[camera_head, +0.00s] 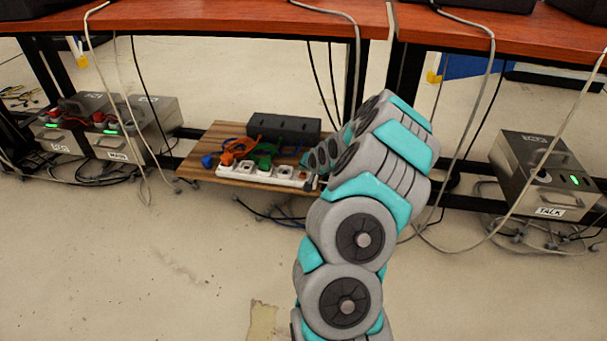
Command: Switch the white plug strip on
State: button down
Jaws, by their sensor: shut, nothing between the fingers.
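The white plug strip (262,174) lies along the front edge of a low wooden board under the tables. Several dark and grey plugs or sockets show along its top. My arm reaches from the lower middle to the right end of the strip. My gripper (311,184) is small and dark in this view. Its tip is at or just over the strip's right end; I cannot tell whether it touches. It is shut with nothing held. The strip's switch is too small to make out or is hidden by my gripper.
The wooden board (201,161) also bears orange, green and blue cables and a black box (284,128). Metal boxes stand left (125,140) and right (545,165). Cables hang from the red-brown tabletop (200,18). The floor in front is mostly clear.

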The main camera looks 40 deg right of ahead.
aim_at(304, 176)
jog(key=shift+f, duration=0.1)
jog(key=shift+f, duration=0.55)
dwell(0.7)
jog(key=shift+r, duration=0.75)
notch_tip(304, 176, up, 6)
jog(key=shift+f+p, duration=0.1)
jog(key=shift+p, duration=0.7)
